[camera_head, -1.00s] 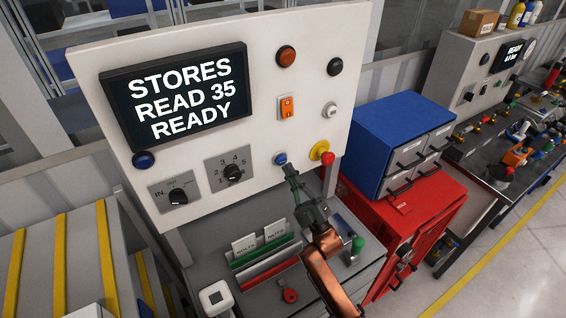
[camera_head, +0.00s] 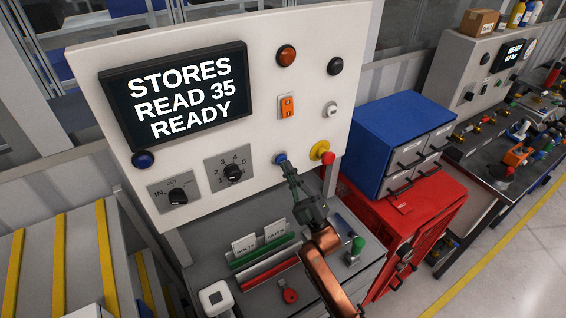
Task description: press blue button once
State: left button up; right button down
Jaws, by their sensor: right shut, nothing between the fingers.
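A small blue button (camera_head: 280,158) sits low on the white panel (camera_head: 200,50), left of a red knob on a yellow base. My right gripper (camera_head: 287,165) is shut and empty, its fingertips at the lower right edge of this button and partly overlapping it. I cannot tell whether the tips touch it. A second, darker blue round button (camera_head: 143,160) is at the panel's left, below the screen (camera_head: 177,97), which reads "STORES READ 35 READY". My left gripper is not in view.
The red knob (camera_head: 328,158) on its yellow base (camera_head: 319,149) is close right of my gripper. Two rotary switches (camera_head: 232,171) (camera_head: 178,196) are to the left. Below are card holders (camera_head: 262,250) and a green knob (camera_head: 358,245). A blue drawer cabinet (camera_head: 385,125) stands right.

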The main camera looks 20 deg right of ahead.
jog(key=shift+w, duration=0.4)
dwell(0.7)
jog(key=shift+s, duration=0.9)
jog(key=shift+d, duration=0.1)
jog(key=s+p, duration=0.2)
jog(key=s, duration=0.4)
jog(key=shift+d, duration=0.4)
dwell(0.4)
